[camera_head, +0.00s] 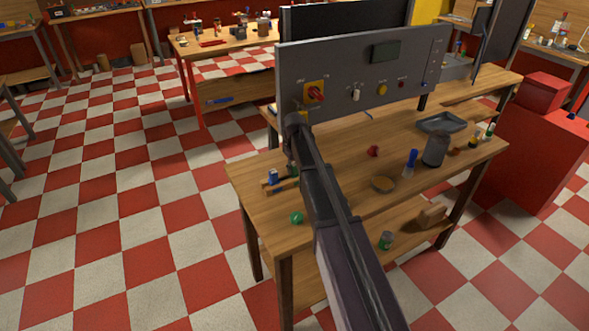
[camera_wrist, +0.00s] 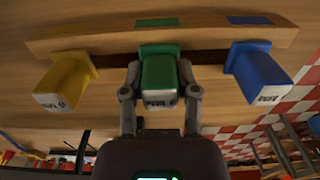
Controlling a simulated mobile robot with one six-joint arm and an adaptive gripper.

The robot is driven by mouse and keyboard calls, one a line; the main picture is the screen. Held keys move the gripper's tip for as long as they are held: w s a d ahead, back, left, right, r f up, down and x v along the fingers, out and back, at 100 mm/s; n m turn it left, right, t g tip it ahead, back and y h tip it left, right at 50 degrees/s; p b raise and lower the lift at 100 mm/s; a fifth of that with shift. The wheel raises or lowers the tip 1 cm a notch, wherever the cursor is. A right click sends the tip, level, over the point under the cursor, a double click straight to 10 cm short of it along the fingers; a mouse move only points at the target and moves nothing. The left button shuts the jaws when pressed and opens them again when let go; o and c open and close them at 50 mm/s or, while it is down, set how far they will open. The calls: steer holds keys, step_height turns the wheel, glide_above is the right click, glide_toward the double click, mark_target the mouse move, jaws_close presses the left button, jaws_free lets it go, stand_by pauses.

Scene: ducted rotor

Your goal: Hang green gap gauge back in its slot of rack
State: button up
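The green gap gauge (camera_wrist: 159,76) is in the middle of the wrist view, between the fingers of my gripper (camera_wrist: 160,84). The fingers lie close against both its sides and look shut on it. The wooden rack (camera_wrist: 100,42) runs behind it, with a green mark (camera_wrist: 158,22) in line with the gauge. The gauge's upper end is at the rack's dark slot edge; I cannot tell whether it is seated. In the head view the rack is at the bench's left, partly behind my arm, and my gripper is hidden.
A yellow gauge (camera_wrist: 64,82) and a blue gauge (camera_wrist: 258,76) flank the green one at the rack, close to my fingers. A grey control panel (camera_head: 362,75) stands behind my arm. A small green object (camera_head: 296,217) lies near the bench's front left edge.

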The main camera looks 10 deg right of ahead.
steer(key=o, duration=0.4)
steer(key=shift+r, duration=0.15)
step_height(320, 180, up, 9)
steer(key=p, duration=0.9)
steer(key=shift+s, duration=0.1)
stand_by(0.5)
steer(key=s+m, duration=0.1)
steer(key=s, duration=0.8)
steer(key=s+m, duration=0.1)
steer(key=s, duration=0.9)
steer(key=s+d+m, duration=0.1)
steer(key=s, duration=0.9)
steer(key=shift+m, duration=0.3)
